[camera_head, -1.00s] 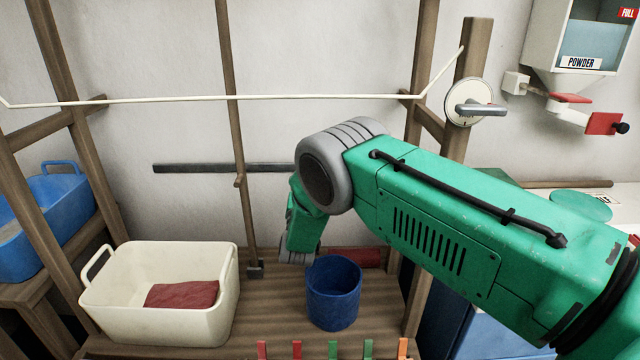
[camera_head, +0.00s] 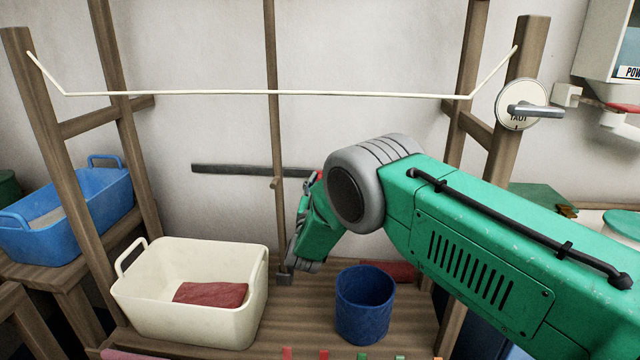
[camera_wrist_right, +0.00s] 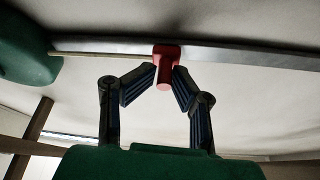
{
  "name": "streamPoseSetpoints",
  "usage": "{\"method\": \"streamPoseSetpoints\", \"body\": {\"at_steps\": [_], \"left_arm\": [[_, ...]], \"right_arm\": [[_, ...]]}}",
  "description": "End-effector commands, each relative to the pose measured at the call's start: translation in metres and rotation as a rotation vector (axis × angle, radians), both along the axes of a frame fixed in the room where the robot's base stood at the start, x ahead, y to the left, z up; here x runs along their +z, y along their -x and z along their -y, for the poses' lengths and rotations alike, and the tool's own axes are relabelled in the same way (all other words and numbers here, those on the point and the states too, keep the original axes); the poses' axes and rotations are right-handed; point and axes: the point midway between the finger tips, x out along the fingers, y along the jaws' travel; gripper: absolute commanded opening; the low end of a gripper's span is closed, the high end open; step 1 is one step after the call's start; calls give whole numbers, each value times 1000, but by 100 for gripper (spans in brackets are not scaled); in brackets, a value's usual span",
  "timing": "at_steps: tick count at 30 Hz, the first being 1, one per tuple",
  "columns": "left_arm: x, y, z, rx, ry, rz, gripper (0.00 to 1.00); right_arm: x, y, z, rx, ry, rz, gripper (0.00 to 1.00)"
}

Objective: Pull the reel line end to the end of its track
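The reel line end appears as a red knob (camera_wrist_right: 166,52) on a long grey track bar (camera_wrist_right: 235,56) in the right wrist view. My right gripper (camera_wrist_right: 167,76) has its two fingers bent inward, with their tips against both sides of the knob's stem. In the head view the track (camera_head: 240,169) runs along the back wall, and a small red part of the knob (camera_head: 319,175) shows beside my green wrist. My forearm hides the track's right part. The round white reel (camera_head: 521,104) with a grey lever is on the right post. My left gripper is out of view.
A white line (camera_head: 270,93) spans the wooden frame above my arm. A cream tub (camera_head: 215,312) with red cloth and a blue bucket (camera_head: 364,305) stand on the wooden slats below. A blue tub (camera_head: 70,225) is at left. A wooden post (camera_head: 271,110) crosses before the track.

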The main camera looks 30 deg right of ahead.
Motion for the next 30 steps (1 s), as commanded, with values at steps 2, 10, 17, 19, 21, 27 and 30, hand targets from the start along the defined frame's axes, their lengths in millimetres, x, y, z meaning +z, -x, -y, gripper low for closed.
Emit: {"method": "streamPoseSetpoints", "body": {"at_steps": [2,10,17,19,21,27,30], "left_arm": [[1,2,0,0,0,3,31],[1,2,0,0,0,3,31],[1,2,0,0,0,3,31],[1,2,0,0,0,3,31],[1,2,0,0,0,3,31],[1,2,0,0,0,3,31],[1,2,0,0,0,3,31]], "right_arm": [[-1,1,-1,0,0,0,20],[-16,29,-22,2,0,-5,20],[-35,65,-49,2,0,-5,20],[-39,74,-55,2,0,-4,20],[-43,80,-60,1,0,-2,20],[-47,89,-66,0,0,-1,20],[-47,89,-66,0,0,-1,20]]}}
